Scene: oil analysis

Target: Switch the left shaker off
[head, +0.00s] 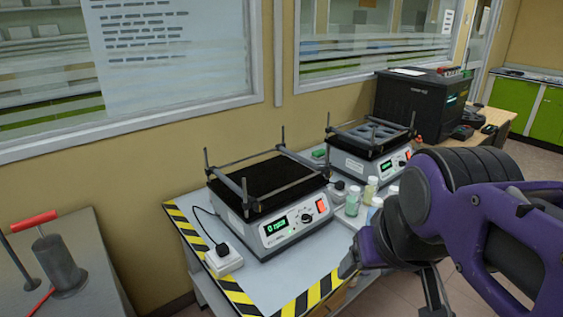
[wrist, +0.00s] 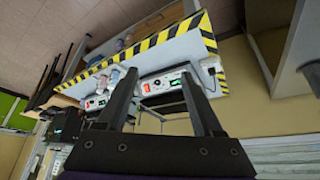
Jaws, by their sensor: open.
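The left shaker (head: 266,243) is a white box with a black top platform framed by metal bars. Its front panel has a lit green display (head: 276,226) reading "0 rpm", a dial and an orange-red switch (head: 321,205). My gripper (head: 392,276) is open and empty, in front and to the right of this shaker, apart from it. In the wrist view, which is upside down, the left shaker's panel (wrist: 160,85) lies between the open fingers (wrist: 160,78), some distance beyond them. The switch's exact tilt is too small to tell.
A second shaker (head: 362,167) stands behind to the right, with several small bottles (head: 353,204) nearby. A white plug block (head: 223,260) sits at the left of the striped-edge table (head: 290,279). A black machine (head: 417,104) stands farther back.

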